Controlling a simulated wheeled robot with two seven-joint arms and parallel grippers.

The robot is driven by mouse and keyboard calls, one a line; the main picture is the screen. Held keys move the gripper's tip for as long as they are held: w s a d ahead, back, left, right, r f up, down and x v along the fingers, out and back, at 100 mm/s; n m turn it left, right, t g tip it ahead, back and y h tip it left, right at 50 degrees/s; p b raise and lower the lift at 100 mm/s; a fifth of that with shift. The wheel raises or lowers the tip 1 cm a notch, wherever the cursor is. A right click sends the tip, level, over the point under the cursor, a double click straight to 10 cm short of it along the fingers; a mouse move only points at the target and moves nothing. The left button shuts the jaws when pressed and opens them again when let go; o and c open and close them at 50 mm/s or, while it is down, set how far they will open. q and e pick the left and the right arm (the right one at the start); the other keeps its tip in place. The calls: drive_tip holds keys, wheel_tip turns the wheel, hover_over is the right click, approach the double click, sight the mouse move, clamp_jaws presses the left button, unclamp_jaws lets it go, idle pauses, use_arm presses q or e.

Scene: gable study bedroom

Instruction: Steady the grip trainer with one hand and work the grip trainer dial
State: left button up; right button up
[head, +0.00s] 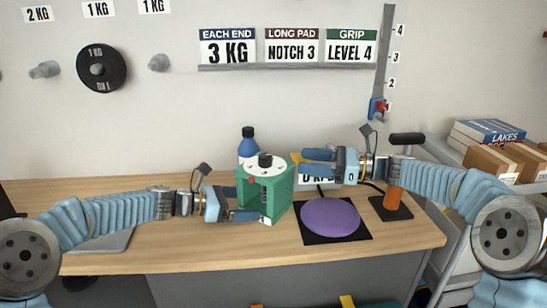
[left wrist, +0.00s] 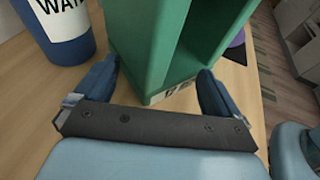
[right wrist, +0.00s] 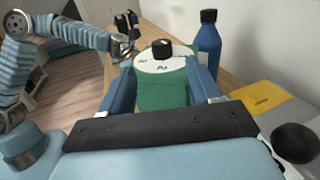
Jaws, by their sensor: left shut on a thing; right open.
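The grip trainer (head: 279,197) is a green box-like frame standing on the desk, with a white numbered dial plate (head: 252,168) and a black knob (head: 265,159) on top. My left gripper (head: 250,214) is shut on the grip trainer's lower part; in the left wrist view its fingers (left wrist: 160,88) lie on both sides of the green body. My right gripper (head: 306,163) is open to the right of the dial at about its height. In the right wrist view the knob (right wrist: 162,49) shows ahead, between and beyond the open fingers (right wrist: 163,80).
A blue bottle (head: 248,142) stands behind the trainer. A purple disc (head: 330,216) on a black mat lies right of it. An orange-stemmed stand with a black handle (head: 393,196) is farther right. Wall signs include GRIP LEVEL 4 (head: 351,47).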

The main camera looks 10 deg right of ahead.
sight(271, 157)
drive_tip(key=x, duration=0.9)
drive_tip(key=shift+w+a, duration=0.1)
drive_tip(key=shift+a, duration=0.05)
drive_tip(key=c, duration=1)
drive_tip(key=shift+c, duration=0.2)
drive_tip(key=shift+m+t, duration=0.3)
drive_tip(key=shift+t, duration=0.1)
